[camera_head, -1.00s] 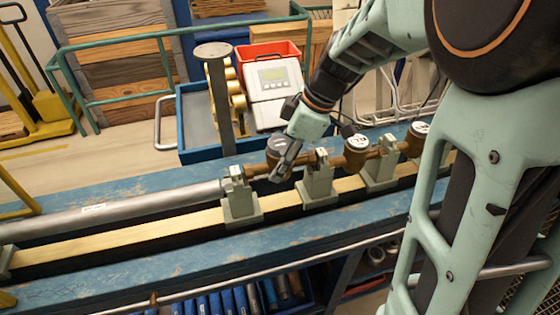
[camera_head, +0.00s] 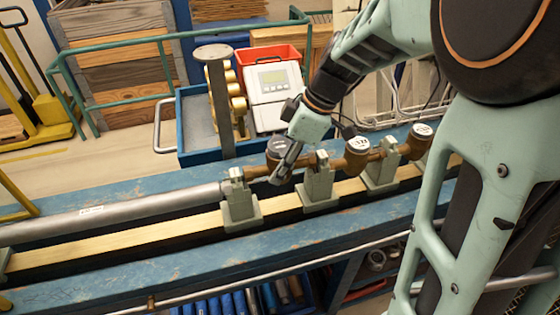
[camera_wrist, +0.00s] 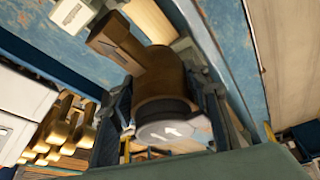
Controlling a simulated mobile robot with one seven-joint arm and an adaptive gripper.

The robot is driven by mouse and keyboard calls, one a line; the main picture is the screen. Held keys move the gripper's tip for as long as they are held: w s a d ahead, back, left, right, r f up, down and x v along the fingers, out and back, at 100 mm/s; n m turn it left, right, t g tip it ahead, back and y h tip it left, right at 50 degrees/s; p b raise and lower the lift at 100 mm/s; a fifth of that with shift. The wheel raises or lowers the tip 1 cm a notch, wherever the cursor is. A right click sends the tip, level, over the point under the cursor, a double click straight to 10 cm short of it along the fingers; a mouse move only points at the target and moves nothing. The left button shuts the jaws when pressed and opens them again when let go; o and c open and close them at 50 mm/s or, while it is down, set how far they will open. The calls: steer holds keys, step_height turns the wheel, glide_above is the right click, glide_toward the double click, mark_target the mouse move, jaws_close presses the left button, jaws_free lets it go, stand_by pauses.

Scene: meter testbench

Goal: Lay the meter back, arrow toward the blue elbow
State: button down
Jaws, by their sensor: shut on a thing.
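The meter (camera_head: 276,147) has a brown, brass-like body and a round dial, and is at the row between two grey-green supports. My gripper (camera_head: 284,170) is shut on it from above; one finger shows in front of the body. In the wrist view, the meter's body (camera_wrist: 162,75) is between my two fingers, with a pipe stub pointing to the upper left. Its dial (camera_wrist: 172,131) faces toward the camera and bears white marks; I cannot tell which is an arrow. Whether it touches the supports is unclear. I cannot make out a blue elbow.
Supports stand left (camera_head: 238,200) and right (camera_head: 317,186) of the meter. Two more meters (camera_head: 357,152) (camera_head: 420,134) continue the row rightward. A grey pipe (camera_head: 120,208) lies to the left. A blue tray cart (camera_head: 193,150) with a grey indicator box (camera_head: 272,92) stands behind the bench.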

mark_target(277, 144)
steer(key=shift+f+b, duration=1.3)
steer(key=shift+b, duration=0.05)
steer(key=shift+f+b, duration=0.3)
steer(key=shift+b, duration=0.15)
stand_by(0.4)
steer(key=c, duration=1.2)
jaws_free()
steer(key=shift+c, duration=0.2)
steer(key=shift+o, duration=1.2)
steer(key=shift+f, duration=0.1)
steer(key=shift+r+p, duration=2.85)
steer(key=shift+r, duration=2.3)
